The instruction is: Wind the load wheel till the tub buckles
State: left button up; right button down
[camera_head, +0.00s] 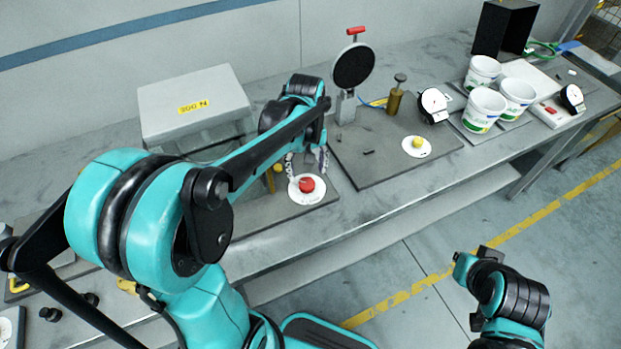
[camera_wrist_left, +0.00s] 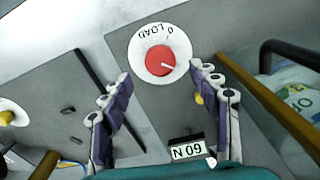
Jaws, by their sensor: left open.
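The load wheel is a red knob (camera_head: 307,186) on a white dial, low on the front of the bench fixture. In the left wrist view the red knob (camera_wrist_left: 160,61) carries a white pointer line, and the dial reads LOAD and 0, upside down. My left gripper (camera_head: 306,171) is open, its fingers on either side of the dial. In the wrist view the gripper (camera_wrist_left: 161,74) shows an empty gap; contact with the knob cannot be told. A white tub (camera_wrist_left: 300,92) shows partly behind a brass post at the right. My arm hides much of the fixture in the head view.
A grey box (camera_head: 190,103) marked 300 N stands behind my left arm. A second fixture with a yellow knob (camera_head: 417,141) is to the right. White tubs (camera_head: 483,107) stand farther right.

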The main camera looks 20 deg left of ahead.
aim_at(307, 183)
pick_arm(q)
notch_tip(307, 183, down, 6)
jog(key=shift+r+b, duration=0.15)
jog(key=shift+b, duration=0.7)
jog(key=shift+w, duration=0.1)
jog(key=c, duration=1.2)
